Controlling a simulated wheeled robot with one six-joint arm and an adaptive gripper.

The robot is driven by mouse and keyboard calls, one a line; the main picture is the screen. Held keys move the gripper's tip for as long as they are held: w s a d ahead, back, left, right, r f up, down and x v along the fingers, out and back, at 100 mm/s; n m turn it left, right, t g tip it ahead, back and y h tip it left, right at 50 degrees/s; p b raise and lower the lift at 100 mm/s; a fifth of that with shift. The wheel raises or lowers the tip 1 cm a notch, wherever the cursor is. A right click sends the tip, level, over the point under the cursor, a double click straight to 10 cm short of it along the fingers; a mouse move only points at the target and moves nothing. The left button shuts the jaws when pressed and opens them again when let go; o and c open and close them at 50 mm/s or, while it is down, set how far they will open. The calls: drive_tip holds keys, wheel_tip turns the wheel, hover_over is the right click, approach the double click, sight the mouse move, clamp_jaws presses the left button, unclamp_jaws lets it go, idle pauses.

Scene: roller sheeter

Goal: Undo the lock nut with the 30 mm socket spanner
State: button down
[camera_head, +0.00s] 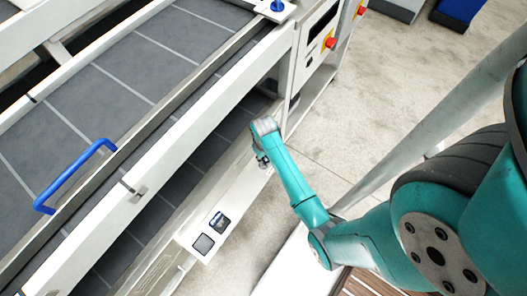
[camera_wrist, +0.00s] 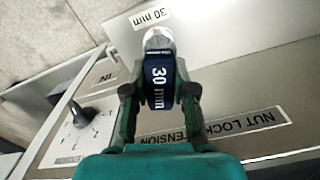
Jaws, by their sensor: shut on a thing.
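The 30 mm socket spanner (camera_wrist: 158,72) has a dark blue handle marked "30 mm" and a pale metallic end. My gripper (camera_wrist: 159,92) is shut on its handle, with one finger on each side, in the wrist view. The spanner's pale end points up the picture, close to a "30 mm" label (camera_wrist: 150,17) on the light panel. I cannot make out the lock nut in either view. In the head view my gripper (camera_head: 263,160) is small and dark at the machine's lower side rail; the spanner cannot be made out there.
A "NUT LOCK TENSION" label (camera_wrist: 222,126) lies on the panel right of my gripper. A black knob (camera_wrist: 83,115) stands on a plate at left. In the head view the sheeter has a blue handle (camera_head: 75,176) and a control box (camera_head: 318,40). Open floor lies right of the machine.

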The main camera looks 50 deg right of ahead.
drive_tip(key=shift+n, duration=1.2)
drive_tip(key=n, duration=0.3)
drive_tip(key=shift+n, duration=0.3)
drive_tip(key=n, duration=0.3)
drive_tip(key=shift+n, duration=0.3)
